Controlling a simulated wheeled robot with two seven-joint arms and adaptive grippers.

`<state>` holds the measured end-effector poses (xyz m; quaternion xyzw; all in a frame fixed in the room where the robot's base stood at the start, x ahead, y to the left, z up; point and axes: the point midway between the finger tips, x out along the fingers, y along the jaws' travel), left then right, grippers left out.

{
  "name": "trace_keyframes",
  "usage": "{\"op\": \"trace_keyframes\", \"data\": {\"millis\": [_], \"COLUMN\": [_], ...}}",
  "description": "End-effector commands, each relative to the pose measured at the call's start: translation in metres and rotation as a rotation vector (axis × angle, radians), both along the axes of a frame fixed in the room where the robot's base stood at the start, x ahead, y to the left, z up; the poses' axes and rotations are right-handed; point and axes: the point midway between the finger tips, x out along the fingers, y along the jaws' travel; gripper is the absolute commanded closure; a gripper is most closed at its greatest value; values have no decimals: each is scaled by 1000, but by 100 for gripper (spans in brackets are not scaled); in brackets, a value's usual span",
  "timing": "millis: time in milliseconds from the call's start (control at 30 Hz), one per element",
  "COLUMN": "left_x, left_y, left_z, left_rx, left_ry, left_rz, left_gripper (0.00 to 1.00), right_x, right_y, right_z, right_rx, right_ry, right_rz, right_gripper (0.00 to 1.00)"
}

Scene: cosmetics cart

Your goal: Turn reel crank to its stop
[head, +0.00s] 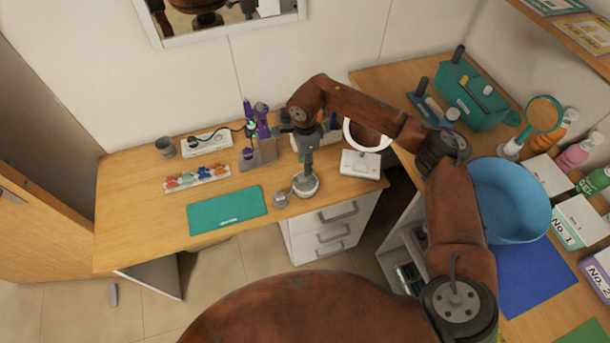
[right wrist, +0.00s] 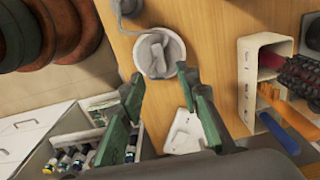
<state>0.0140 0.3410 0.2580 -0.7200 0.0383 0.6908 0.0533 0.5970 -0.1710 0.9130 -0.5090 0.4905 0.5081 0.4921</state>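The reel (head: 306,186) is a small round whitish-grey drum on the wooden desk, near its front edge. In the right wrist view it is a white disc (right wrist: 174,68) with a grey crank (right wrist: 157,45) on top. My right gripper (head: 307,165) hangs down just above the reel and partly covers it. In the right wrist view the green fingers (right wrist: 163,84) are spread apart with nothing between them. The crank lies just beyond the fingertips; I cannot tell if they touch. My left gripper is not in view.
A small grey round piece (head: 281,199) sits beside the reel, with a cord running to it. A teal mat (head: 227,210) lies left. A white-framed mirror (head: 367,134) stands right behind. A white organiser with brushes (right wrist: 247,82) is near the gripper.

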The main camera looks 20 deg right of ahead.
Motion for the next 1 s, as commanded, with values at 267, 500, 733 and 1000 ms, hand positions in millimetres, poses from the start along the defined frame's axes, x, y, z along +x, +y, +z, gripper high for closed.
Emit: {"op": "trace_keyframes", "data": {"millis": [267, 500, 733, 1000], "left_x": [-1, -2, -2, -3], "left_y": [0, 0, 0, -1], "left_z": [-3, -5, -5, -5], "left_rx": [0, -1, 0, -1], "left_ry": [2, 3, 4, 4], "left_rz": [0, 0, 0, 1], "left_gripper": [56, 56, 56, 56], "right_x": [-2, -1, -1, -1], "right_y": [-1, 0, 0, 0], "right_z": [-42, -70, -75, -75], "right_rx": [-3, -1, -1, -1], "right_ry": [6, 4, 3, 3], "right_rz": [-2, -1, 0, -1], "right_gripper": [70, 70, 70, 78]}}
